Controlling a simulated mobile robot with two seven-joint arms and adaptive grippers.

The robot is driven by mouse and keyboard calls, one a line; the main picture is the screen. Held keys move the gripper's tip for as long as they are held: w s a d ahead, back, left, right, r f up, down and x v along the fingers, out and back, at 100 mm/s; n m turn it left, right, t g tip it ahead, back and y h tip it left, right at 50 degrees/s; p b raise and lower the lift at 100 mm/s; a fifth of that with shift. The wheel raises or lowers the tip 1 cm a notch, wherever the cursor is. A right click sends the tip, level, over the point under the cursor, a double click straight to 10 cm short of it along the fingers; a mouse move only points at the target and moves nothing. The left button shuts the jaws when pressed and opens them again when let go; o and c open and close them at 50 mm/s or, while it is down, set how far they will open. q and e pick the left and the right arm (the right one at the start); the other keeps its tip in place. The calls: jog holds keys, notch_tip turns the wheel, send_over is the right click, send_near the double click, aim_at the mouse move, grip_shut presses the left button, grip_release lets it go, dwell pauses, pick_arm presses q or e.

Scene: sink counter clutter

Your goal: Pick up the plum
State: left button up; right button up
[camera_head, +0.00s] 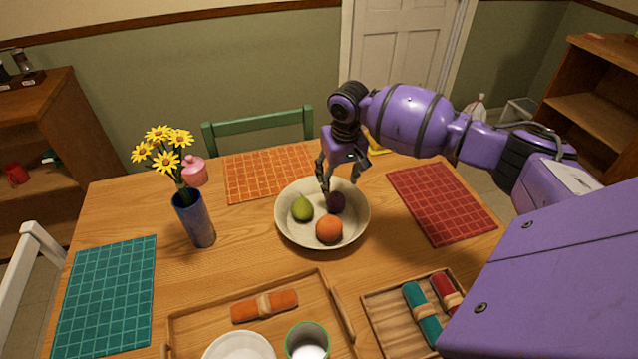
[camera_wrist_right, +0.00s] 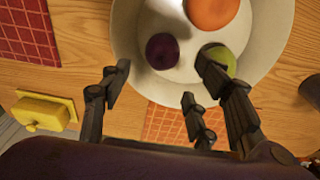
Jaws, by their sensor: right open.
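The dark purple plum (camera_head: 336,202) lies in a pale bowl (camera_head: 284,229) on the wooden table, with a green pear (camera_head: 302,209) to its left and an orange (camera_head: 329,229) in front of it. My right gripper (camera_head: 325,182) points down over the bowl's back part, close to the plum. In the right wrist view, the plum (camera_wrist_right: 162,51) lies beyond the spread, empty fingers (camera_wrist_right: 165,85), between the two sides. One finger overlaps the pear (camera_wrist_right: 222,58). I cannot tell whether any finger touches the plum. My left gripper is not in view.
A blue vase (camera_head: 195,220) with yellow flowers stands left of the bowl. A wooden tray (camera_head: 185,325) with a cup (camera_head: 307,342) and a smaller tray (camera_head: 385,305) with rolled napkins lie in front. A yellow butter dish (camera_wrist_right: 42,112) sits behind. Placemats lie around.

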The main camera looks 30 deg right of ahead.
aim_at(338, 195)
jog(key=shift+w, duration=0.2)
jog(key=f, duration=0.3)
jog(key=shift+s+f, duration=0.1)
jog(key=shift+s, duration=0.25)
jog(key=f, duration=0.3)
jog(key=shift+w+f, duration=0.25)
jog(key=shift+f, duration=0.05)
jog(key=shift+d+f, duration=0.1)
jog(key=shift+f, duration=0.15)
jog(key=c, duration=1.2)
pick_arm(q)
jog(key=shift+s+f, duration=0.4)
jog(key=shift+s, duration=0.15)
